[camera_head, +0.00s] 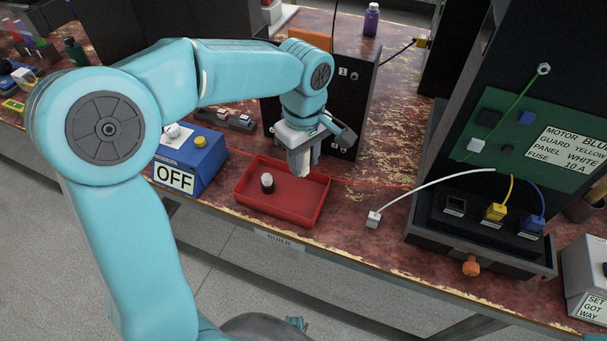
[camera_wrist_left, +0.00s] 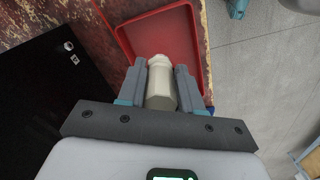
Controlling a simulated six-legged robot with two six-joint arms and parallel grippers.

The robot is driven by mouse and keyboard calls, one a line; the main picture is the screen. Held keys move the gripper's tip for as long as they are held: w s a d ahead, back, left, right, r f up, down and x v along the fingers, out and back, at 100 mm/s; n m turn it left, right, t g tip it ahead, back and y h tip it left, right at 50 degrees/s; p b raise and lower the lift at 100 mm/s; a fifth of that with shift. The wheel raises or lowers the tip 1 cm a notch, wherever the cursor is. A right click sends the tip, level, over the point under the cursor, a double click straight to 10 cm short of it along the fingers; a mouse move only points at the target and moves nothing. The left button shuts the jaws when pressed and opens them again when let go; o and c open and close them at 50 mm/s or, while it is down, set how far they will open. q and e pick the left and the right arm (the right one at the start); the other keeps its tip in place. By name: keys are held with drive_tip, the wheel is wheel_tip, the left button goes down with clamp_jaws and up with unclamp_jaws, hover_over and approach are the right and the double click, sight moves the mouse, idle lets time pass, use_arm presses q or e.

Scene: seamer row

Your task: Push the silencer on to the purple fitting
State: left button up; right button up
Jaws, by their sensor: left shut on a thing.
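My left gripper (camera_head: 302,158) is shut on a pale cream silencer (camera_wrist_left: 161,85), a stubby cylinder with a narrower tip. The fingers (camera_wrist_left: 161,88) sit on both sides of it in the left wrist view. In the head view the silencer (camera_head: 302,167) points down over the back right part of a red tray (camera_head: 318,212), in front of a black box (camera_head: 345,98) marked 1. I cannot make out a purple fitting in either view. My right gripper is not in view.
A purple bottle (camera_head: 371,20) stands at the back.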

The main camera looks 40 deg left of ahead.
use_arm(q)
wheel_tip(320, 180, up, 9)
drive_tip(key=shift+f+p, duration=0.1)
drive_tip(key=shift+p, duration=0.65)
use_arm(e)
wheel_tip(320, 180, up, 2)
